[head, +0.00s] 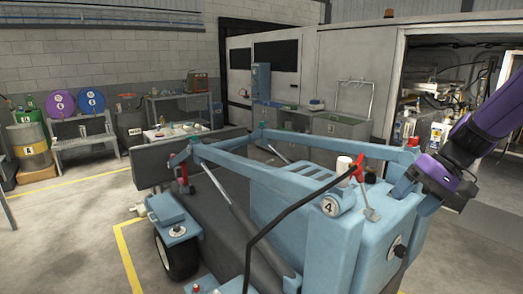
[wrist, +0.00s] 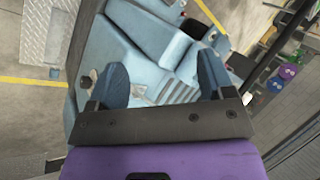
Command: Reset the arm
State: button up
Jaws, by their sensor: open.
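My purple arm reaches in from the right side of the head view. My gripper (head: 415,196) is over the right end of a light blue wheeled machine (head: 290,190). In the wrist view my gripper (wrist: 162,74) shows two blue fingers spread apart with nothing held between them. The blue machine (wrist: 150,50) lies beyond the fingers in that view. Whether a finger touches the machine cannot be told.
Purple (head: 62,103) and blue (head: 92,101) reels stand at the back left. Grey cabinets (head: 340,127) line the back. Floor at left is open.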

jog(key=s+a+r+t+h, duration=0.1)
jog(key=s+r, duration=0.4)
jog(key=s, duration=0.5)
jog(key=s+a+r+t+h, duration=0.2)
jog(key=s+r+h, duration=0.3)
jog(key=s, duration=0.5)
jog(key=shift+a+r+n+t, duration=0.25)
jog(key=shift+n+t, duration=0.15)
jog(key=shift+t, duration=0.5)
